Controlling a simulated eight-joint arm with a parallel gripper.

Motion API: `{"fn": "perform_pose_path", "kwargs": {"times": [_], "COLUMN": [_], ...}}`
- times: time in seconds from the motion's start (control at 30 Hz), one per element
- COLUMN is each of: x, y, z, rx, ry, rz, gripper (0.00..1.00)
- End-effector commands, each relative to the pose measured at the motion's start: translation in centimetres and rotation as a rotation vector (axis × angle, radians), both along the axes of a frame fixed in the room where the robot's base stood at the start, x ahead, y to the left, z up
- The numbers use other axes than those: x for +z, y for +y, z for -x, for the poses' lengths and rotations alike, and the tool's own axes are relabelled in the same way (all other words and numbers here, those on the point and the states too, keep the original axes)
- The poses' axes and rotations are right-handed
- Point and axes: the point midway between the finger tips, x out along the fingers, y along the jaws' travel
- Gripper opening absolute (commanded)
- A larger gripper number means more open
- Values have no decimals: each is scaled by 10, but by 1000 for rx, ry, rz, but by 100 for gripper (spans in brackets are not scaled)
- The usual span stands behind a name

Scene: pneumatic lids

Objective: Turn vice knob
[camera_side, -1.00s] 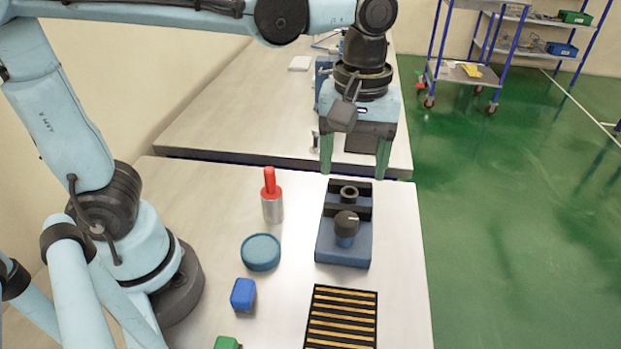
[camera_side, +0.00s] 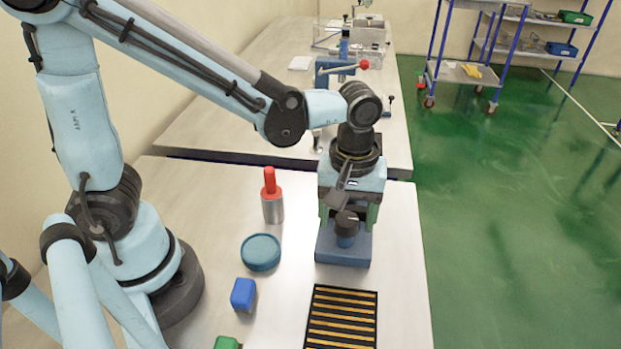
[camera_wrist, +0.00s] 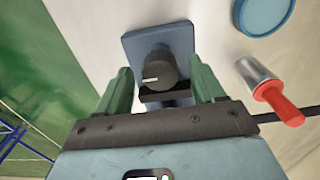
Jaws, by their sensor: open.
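The blue vice (camera_side: 342,249) stands on the near table, with a dark round knob (camera_side: 346,225) on its front part. In the wrist view the knob (camera_wrist: 157,69) shows a white line on it, and the vice's blue base (camera_wrist: 160,38) reaches past it. My gripper (camera_side: 350,215) is low over the back part of the vice, behind the knob. In the wrist view its two green fingers (camera_wrist: 160,84) are spread apart, with the vice's dark jaws between them. The gripper is open and appears to hold nothing. My gripper hides the back of the vice in the side view.
A metal cylinder with a red handle (camera_side: 271,197) stands left of the vice. A round teal lid (camera_side: 261,252), a blue block (camera_side: 243,294) and a green block (camera_side: 227,343) lie nearer. A black tray with yellow strips (camera_side: 341,318) lies in front of the vice.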

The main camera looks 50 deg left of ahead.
Motion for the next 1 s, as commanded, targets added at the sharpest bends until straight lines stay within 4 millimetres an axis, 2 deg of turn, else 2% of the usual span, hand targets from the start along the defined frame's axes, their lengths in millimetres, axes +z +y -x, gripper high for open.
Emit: {"fn": "perform_pose_path", "kwargs": {"times": [0.27, 0.63, 1.0], "x": [-1, -1, -1], "y": [0, 0, 0], "z": [0, 0, 0], "rx": [0, 0, -68], "ry": [0, 0, 1], "rz": [0, 0, 1], "gripper": [68, 12, 12]}}
